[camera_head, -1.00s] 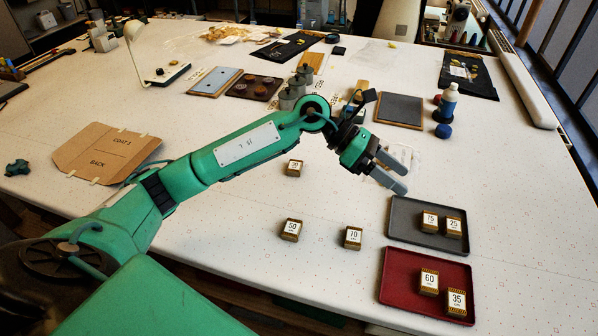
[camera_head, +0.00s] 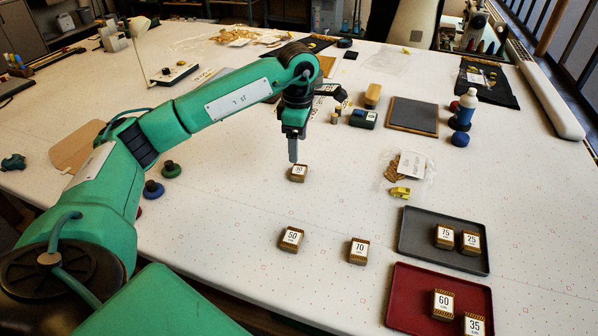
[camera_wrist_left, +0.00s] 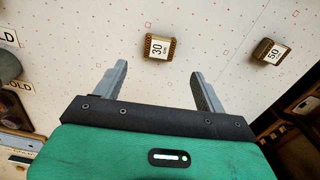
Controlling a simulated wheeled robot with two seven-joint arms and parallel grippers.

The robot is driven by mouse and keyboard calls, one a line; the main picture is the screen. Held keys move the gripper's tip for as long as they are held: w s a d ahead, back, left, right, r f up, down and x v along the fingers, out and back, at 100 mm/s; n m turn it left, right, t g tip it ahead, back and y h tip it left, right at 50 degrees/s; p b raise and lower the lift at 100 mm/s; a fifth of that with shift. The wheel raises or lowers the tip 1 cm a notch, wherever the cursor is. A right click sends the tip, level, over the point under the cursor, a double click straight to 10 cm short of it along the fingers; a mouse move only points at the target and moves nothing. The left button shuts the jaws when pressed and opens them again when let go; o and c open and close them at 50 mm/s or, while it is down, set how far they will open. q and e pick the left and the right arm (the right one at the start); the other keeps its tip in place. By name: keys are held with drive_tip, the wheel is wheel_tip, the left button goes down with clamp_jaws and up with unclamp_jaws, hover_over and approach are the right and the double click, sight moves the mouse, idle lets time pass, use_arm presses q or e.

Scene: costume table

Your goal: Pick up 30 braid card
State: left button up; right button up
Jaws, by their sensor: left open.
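The 30 braid card (camera_head: 298,173) is a small brown block with a white label, lying on the white table below my left gripper in the head view. In the left wrist view the label of the 30 braid card (camera_wrist_left: 159,48) reads 30, and the block lies ahead of the fingertips, between their lines. My left gripper (camera_head: 293,150) points down above the card, open and empty; both fingers of the left gripper (camera_wrist_left: 159,75) show apart in the wrist view. The fingertips partly overlap the card's far edge in the head view. My right gripper is not in view.
The 50 card (camera_head: 291,238) and 70 card (camera_head: 358,251) lie nearer on the table. A grey tray (camera_head: 415,247) holds the 75 and 25 cards. A red tray (camera_head: 405,310) holds the 60 and 35 cards. A yellow object (camera_head: 400,192) lies to the right.

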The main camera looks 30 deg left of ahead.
sight(296, 170)
use_arm(q)
wheel_tip(296, 170, down, 4)
drive_tip(key=shift+r, duration=0.25)
drive_tip(key=f, duration=0.1)
drive_tip(key=f+p, duration=0.1)
drive_tip(key=f, duration=0.1)
drive_tip(key=f+p, duration=0.1)
drive_tip(key=shift+a+f, duration=0.25)
drive_tip(key=shift+f, duration=0.15)
drive_tip(key=shift+c, duration=0.8)
drive_tip(key=c, duration=0.7)
drive_tip(key=shift+c, duration=0.9)
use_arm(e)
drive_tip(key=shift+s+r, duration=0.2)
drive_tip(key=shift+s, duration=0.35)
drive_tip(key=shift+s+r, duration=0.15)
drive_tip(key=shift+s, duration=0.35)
